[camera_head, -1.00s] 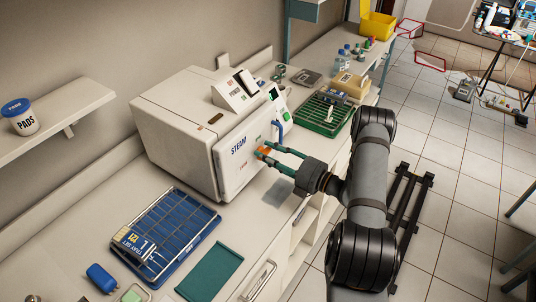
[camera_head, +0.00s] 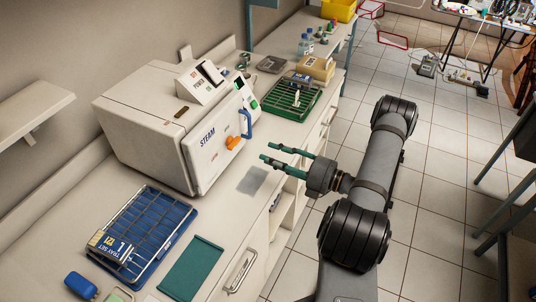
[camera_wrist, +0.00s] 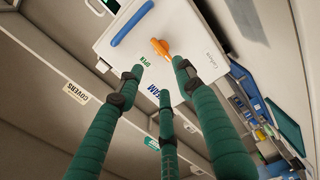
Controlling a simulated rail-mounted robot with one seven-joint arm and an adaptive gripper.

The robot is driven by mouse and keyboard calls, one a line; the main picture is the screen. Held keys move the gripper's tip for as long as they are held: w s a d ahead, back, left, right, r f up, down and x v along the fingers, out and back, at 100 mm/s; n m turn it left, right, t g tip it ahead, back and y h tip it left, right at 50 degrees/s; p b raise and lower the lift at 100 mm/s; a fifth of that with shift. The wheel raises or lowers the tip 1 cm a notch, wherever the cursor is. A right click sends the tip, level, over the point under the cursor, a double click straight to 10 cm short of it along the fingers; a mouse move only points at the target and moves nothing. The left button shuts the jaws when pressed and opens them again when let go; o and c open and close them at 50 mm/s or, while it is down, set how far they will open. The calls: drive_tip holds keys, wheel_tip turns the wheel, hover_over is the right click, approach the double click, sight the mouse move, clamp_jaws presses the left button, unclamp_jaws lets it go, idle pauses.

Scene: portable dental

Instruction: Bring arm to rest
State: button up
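My gripper (camera_head: 275,156) has green fingers and is held in the air in front of the white steam steriliser (camera_head: 150,125). The fingers are spread and nothing is between them; they also show spread in the wrist view (camera_wrist: 158,75). The steriliser's door is closed, with an orange knob (camera_head: 233,143) and a blue handle (camera_head: 246,123) on its front. The fingertips are a little apart from the knob. In the wrist view the orange knob (camera_wrist: 160,47) lies beyond the fingertips.
A blue tray with a wire rack (camera_head: 179,213) and a teal mat (camera_head: 190,270) lie on the counter at the front. A green rack tray (camera_head: 290,112) and bottles (camera_head: 305,44) stand farther back. A shelf (camera_head: 35,110) juts from the left wall. The floor on the right is largely clear.

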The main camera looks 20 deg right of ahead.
sight(237, 143)
drive_tip(key=x, duration=1.1)
drive_tip(key=shift+w+a, duration=0.15)
drive_tip(key=shift+a, duration=0.2)
drive_tip(key=shift+w+a+m+p, duration=0.1)
drive_tip(key=shift+w+m+p, duration=0.1)
drive_tip(key=shift+m+p, duration=0.1)
drive_tip(key=shift+m, duration=0.8)
